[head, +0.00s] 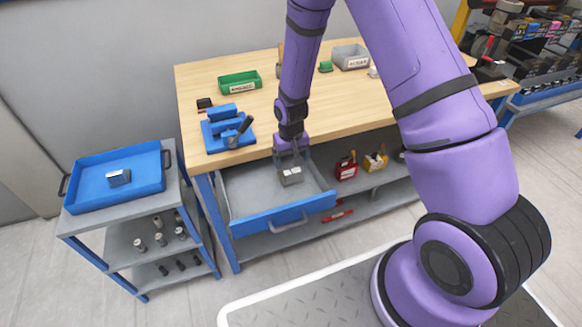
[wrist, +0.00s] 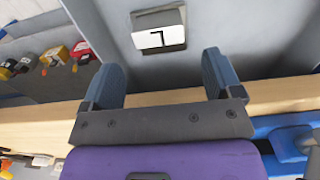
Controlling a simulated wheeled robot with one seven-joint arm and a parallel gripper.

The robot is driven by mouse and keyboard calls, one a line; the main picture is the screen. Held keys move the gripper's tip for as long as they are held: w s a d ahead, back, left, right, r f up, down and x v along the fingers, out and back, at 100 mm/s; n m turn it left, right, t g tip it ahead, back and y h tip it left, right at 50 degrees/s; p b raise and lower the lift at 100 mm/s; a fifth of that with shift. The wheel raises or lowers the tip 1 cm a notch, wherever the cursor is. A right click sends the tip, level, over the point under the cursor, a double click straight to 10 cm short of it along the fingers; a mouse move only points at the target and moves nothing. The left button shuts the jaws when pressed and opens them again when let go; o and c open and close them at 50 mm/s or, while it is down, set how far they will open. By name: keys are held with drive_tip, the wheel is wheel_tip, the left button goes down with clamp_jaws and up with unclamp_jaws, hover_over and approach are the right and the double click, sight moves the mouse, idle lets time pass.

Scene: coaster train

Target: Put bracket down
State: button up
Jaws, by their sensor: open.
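A grey bracket (head: 290,177) with a white label lies in the open drawer (head: 237,205) under the workbench. It also shows in the wrist view (wrist: 158,30), where its white face carries a black mark, beyond my fingertips. My gripper (head: 289,155) reaches down into the drawer, just above and behind the bracket. In the wrist view its two blue-grey fingers (wrist: 160,62) stand wide apart with nothing between them.
The wooden bench top (head: 345,106) overhangs the drawer's back close to my gripper. A blue fixture (head: 228,130) and green bin (head: 240,83) stand on it. A trolley at left carries a blue tray (head: 90,198) with a small block (head: 118,178). Red and yellow bins sit right of the drawer.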

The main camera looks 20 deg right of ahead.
drive_tip(key=s+d+r+t, duration=0.1)
drive_tip(key=s+r, duration=0.2)
drive_tip(key=r, duration=0.8)
drive_tip(key=s+d+r+t, duration=0.1)
drive_tip(key=s+d+r, duration=0.15)
drive_tip(key=r, duration=0.85)
drive_tip(key=s+d+r+t, duration=0.1)
drive_tip(key=s+r, duration=0.3)
drive_tip(key=r, duration=0.7)
drive_tip(key=s+d+r+t, duration=0.1)
drive_tip(key=s+r, duration=0.4)
drive_tip(key=s, duration=0.4)
drive_tip(key=s+d+r+t, duration=0.1)
drive_tip(key=s+r, duration=0.4)
drive_tip(key=s, duration=0.5)
drive_tip(key=shift+s+d+r, duration=0.15)
drive_tip(key=shift+d+r, duration=0.05)
drive_tip(key=shift+r, duration=0.2)
